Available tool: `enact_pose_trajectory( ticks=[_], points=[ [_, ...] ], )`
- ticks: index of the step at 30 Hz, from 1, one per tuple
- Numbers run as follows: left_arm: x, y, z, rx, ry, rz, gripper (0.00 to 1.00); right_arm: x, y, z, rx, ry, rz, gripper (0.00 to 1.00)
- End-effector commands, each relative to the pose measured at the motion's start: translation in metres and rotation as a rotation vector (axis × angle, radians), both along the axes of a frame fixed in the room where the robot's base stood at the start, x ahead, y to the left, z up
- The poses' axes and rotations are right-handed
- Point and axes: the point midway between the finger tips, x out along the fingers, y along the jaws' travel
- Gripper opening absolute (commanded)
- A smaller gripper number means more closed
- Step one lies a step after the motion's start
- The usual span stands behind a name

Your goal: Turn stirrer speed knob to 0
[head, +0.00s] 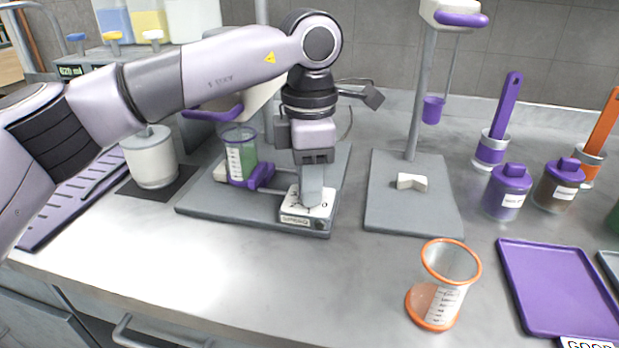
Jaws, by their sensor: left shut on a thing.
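The stirrer (190,209) has a grey base plate with a white control box (305,222) at its front right corner. My left gripper (313,203) points straight down onto the top of this box. It is shut at the knob's place, and its fingers hide the knob, so I cannot read the knob's setting. A beaker with a purple base and green contents (240,160) stands on the stirrer, left of my gripper. My right gripper is not in view.
A grey stand (410,215) with a hanging purple piece (433,110) is to the right. An orange-rimmed beaker (445,290) stands near the front edge. A purple tray (560,290), jars (507,190) and brush holders are further right. The front left counter is clear.

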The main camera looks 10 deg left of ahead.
Motion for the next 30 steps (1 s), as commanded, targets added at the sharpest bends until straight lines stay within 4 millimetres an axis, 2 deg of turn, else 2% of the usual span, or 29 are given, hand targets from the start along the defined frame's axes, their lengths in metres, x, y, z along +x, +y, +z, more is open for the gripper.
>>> enact_pose_trajectory(
  ticks=[13,14,16,25,30],
  points=[
    [0.000,0.001,0.000,0.001,-0.001,0.015,0.00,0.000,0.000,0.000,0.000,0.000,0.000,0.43],
    [0.000,0.001,0.000,0.001,-0.001,0.015,0.32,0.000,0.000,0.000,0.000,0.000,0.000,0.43],
    [0.000,0.001,0.000,0.000,-0.001,0.014,0.54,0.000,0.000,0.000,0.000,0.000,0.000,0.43],
    [0.000,0.000,0.001,0.000,-0.001,0.012,0.54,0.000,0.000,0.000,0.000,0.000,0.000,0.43],
    [0.000,0.000,0.020,-0.001,-0.004,0.011,0.54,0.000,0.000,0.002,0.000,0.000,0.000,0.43]
  ],
)
